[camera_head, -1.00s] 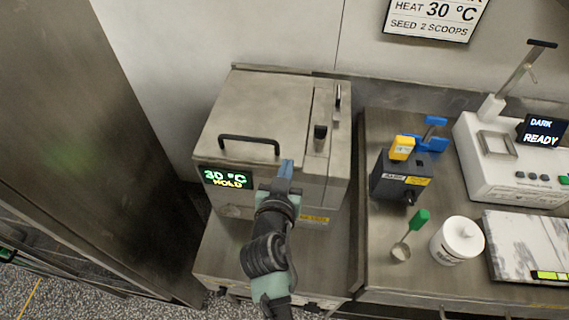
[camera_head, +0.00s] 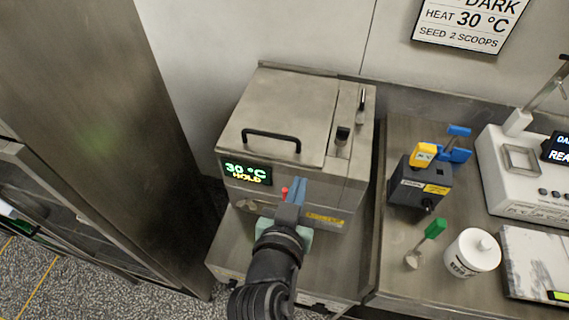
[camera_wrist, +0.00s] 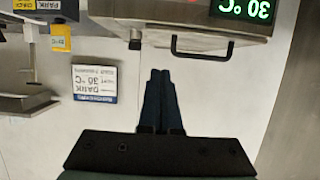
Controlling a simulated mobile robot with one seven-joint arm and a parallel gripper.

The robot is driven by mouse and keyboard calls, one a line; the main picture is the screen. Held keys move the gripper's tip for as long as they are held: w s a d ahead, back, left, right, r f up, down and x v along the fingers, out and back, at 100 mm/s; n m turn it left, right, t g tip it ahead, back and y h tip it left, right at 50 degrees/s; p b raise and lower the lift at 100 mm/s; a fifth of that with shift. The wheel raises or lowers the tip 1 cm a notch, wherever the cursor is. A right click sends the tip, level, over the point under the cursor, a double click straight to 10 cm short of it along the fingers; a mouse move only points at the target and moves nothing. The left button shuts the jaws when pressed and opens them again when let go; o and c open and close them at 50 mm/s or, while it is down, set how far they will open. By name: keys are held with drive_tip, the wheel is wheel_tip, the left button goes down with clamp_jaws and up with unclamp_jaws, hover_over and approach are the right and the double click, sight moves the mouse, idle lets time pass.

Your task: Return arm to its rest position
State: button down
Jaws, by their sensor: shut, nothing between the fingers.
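My gripper (camera_head: 297,190) is in front of the steel machine (camera_head: 290,115) in the head view, its blue fingers shut together and empty. The machine's lid is down, with a black handle (camera_head: 271,139) across it. Its display (camera_head: 246,172) reads 30 °C HOLD. In the wrist view, my gripper (camera_wrist: 160,74) shows its two fingers side by side, apart from the lid handle (camera_wrist: 202,48). The picture there is upside down, with the display (camera_wrist: 245,8) at the top right. A small red knob (camera_head: 284,191) shows just beside the fingers.
A wall sign (camera_head: 470,22) hangs above. A tall steel cabinet (camera_head: 100,120) stands at left.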

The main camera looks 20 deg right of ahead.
drive_tip(key=w+a+r+n+t+y, duration=0.1)
drive_tip(key=w+a+r+t, duration=0.15)
drive_tip(key=r, duration=0.75)
drive_tip(key=w+a+r+n+t+y, duration=0.1)
drive_tip(key=w+a+r+t, duration=0.15)
drive_tip(key=r, duration=0.65)
drive_tip(key=w+a+r+n+t+y, duration=0.15)
drive_tip(key=r+t, duration=0.25)
drive_tip(key=r, duration=0.6)
drive_tip(key=s+a+r+n+t+y, duration=0.1)
drive_tip(key=s+a+r+t, duration=0.1)
drive_tip(key=r, duration=0.5)
drive_tip(key=s+a+r+n+t+y, duration=0.1)
drive_tip(key=s+a+r+t+y, duration=0.1)
drive_tip(key=s+r, duration=0.2)
drive_tip(key=s+a+r+n+t+y, duration=0.1)
drive_tip(key=s+a+r+t, duration=0.1)
drive_tip(key=r, duration=0.8)
drive_tip(key=shift+s+a+t, duration=0.3)
drive_tip(key=shift+s+a, duration=0.15)
drive_tip(key=shift+s, duration=0.5)
drive_tip(key=shift+y, duration=0.25)
